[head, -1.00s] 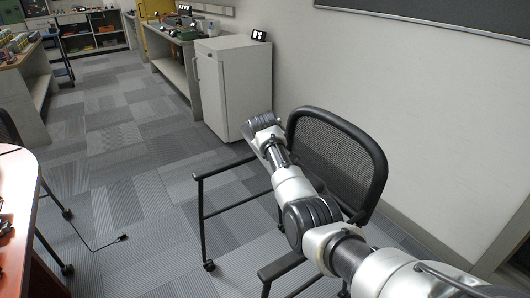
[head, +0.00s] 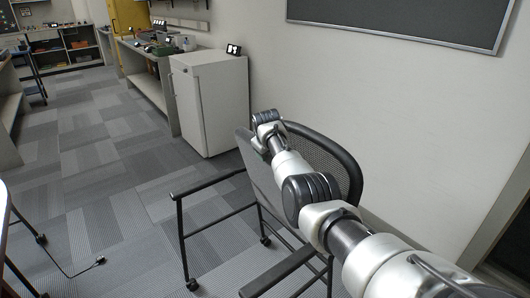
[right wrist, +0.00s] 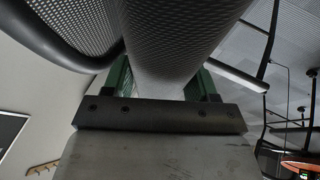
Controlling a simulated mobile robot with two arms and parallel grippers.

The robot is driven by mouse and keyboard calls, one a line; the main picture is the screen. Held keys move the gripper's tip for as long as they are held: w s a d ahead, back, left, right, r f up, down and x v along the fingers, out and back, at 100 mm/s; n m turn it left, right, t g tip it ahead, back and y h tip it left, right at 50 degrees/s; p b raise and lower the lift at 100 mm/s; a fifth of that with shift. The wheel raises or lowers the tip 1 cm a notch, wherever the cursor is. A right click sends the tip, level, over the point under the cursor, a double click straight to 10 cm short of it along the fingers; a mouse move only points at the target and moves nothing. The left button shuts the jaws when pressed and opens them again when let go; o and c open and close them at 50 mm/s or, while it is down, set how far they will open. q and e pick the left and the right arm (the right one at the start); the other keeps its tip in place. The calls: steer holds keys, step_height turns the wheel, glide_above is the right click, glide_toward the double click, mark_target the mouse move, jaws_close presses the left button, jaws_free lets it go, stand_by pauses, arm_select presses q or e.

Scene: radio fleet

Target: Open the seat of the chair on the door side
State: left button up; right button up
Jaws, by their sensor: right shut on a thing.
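The black-framed chair (head: 352,170) with a mesh backrest stands in the middle right of the head view. Its grey seat (head: 262,182) shows left of my right arm, steeply tilted up near the backrest. My right arm crosses in front of the chair, and its fingertips are hidden in the head view. In the right wrist view my right gripper (right wrist: 160,85) has its green fingers on both sides of the seat's grey edge (right wrist: 172,45) and is shut on it. The backrest mesh (right wrist: 78,22) is close at upper left there. My left gripper is not in view.
A white cabinet (head: 208,100) stands behind the chair against the wall, with a workbench (head: 145,65) beyond it. The carpet between is clear. A dark board (head: 410,15) hangs above.

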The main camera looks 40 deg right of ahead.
steer(key=shift+d+r, duration=0.1)
steer(key=shift+d, duration=0.25)
steer(key=o, duration=0.9)
steer(key=shift+o, duration=1.3)
steer(key=shift+s, duration=0.1)
steer(key=shift+d+f, duration=0.1)
steer(key=shift+f, duration=0.1)
